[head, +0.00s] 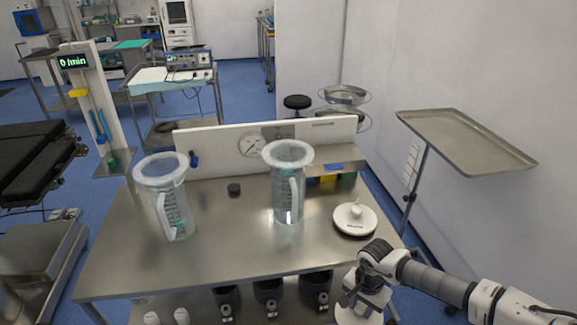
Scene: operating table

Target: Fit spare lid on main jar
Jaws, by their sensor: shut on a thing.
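Two clear jars with white rims, handles and measuring marks stand upright on the steel table. One jar (168,205) is at left and the other (288,190) is near the middle; I cannot tell which is the main jar. Neither shows a knobbed lid on top. A round white lid (355,221) with a knob and dark lettering lies on the table, right of the middle jar. My gripper (362,298) is low at the table's front right corner, shut on a white round thing (350,316), perhaps a lid, partly hidden and cut off by the frame.
The steel table (225,240) has free room between the jars and along the front. A small dark cap (234,189) lies between the jars. A white back panel (215,150) with a gauge closes the rear. A tray on a stand (468,140) is at right.

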